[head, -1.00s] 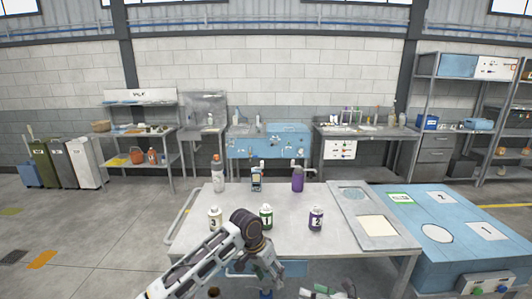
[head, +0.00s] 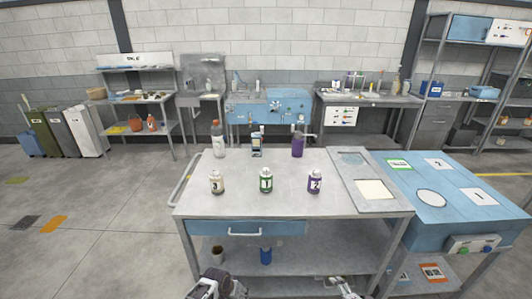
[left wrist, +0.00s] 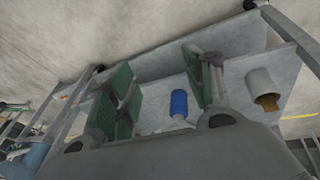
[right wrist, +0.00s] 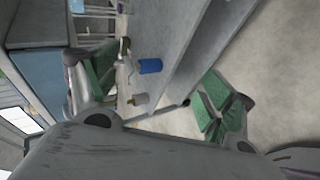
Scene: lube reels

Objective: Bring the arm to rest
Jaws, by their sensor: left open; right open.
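My left gripper (head: 222,287) is low at the bottom edge of the head view, in front of the cart's lower shelf. In the left wrist view its green-padded fingers (left wrist: 162,88) are spread with nothing between them in its grip. My right gripper (head: 344,288) is also low, right of the left one and partly cut off by the picture edge. In the right wrist view its fingers (right wrist: 158,95) are wide apart and empty. Both grippers are clear of the bottles on the cart top (head: 290,203).
Numbered bottles 3 (head: 217,183), 1 (head: 266,181) and 2 (head: 314,182) stand upright on the cart. More containers stand behind them. A blue can (head: 266,256) and a cup (head: 217,254) are on the lower shelf. A blue bench (head: 450,231) adjoins at right.

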